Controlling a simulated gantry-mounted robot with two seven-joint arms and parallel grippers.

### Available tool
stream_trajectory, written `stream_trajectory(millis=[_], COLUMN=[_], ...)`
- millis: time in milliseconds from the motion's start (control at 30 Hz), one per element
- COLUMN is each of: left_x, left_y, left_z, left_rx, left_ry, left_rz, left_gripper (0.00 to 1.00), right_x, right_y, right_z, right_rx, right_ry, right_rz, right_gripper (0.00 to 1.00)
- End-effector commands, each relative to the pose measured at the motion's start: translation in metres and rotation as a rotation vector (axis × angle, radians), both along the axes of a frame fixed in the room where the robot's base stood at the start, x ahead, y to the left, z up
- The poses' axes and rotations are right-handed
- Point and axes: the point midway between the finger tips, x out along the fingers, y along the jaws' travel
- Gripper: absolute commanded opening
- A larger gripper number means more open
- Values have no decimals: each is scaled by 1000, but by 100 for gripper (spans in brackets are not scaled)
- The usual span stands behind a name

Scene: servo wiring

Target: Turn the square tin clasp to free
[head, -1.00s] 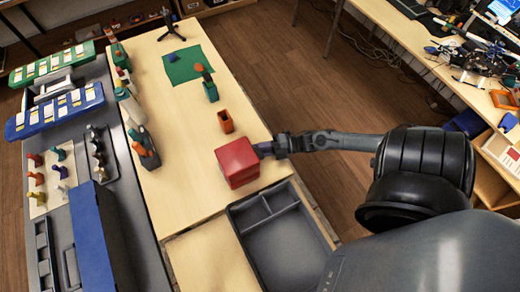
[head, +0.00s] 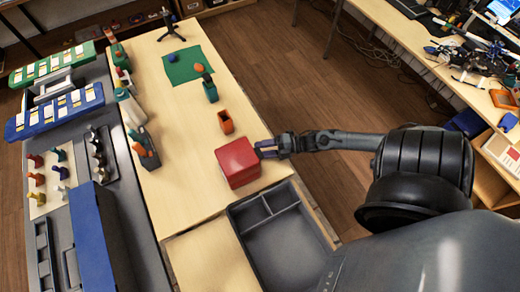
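The red square tin (head: 237,163) sits on the light wooden table, closed, near the table's right edge. No clasp can be made out on it at this size. My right gripper (head: 265,149) comes in from the right and its fingertips are at the tin's right side. I cannot tell whether the fingers touch the tin or hold any part of it. The fingers look apart, with a gap between them. My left gripper is not in view.
An orange cup (head: 226,122) and a green container (head: 210,91) stand behind the tin. A grey divided tray (head: 283,250) lies in front of it. A green mat (head: 187,66) is at the back. Tools and bottles line the left. The table left of the tin is clear.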

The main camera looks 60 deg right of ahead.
Motion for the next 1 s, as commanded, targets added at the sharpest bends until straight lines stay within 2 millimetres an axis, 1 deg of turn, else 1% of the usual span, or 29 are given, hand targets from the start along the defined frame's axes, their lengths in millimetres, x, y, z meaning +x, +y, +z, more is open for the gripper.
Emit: stream_trajectory(millis=[33,300,500,700,1000], left_x=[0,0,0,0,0], left_y=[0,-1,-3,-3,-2], left_z=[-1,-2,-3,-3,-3], left_rx=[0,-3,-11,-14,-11], left_ry=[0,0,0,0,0], left_rz=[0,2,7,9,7], left_gripper=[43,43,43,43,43], right_x=[-7,-47,-69,-79,-80], right_y=[-4,-28,-42,-48,-49], right_z=[0,5,9,11,11], right_rx=[-1,-1,0,0,0], right_ry=[3,4,1,0,-2], right_rz=[1,0,0,1,1], right_gripper=[52,52,52,52,52])
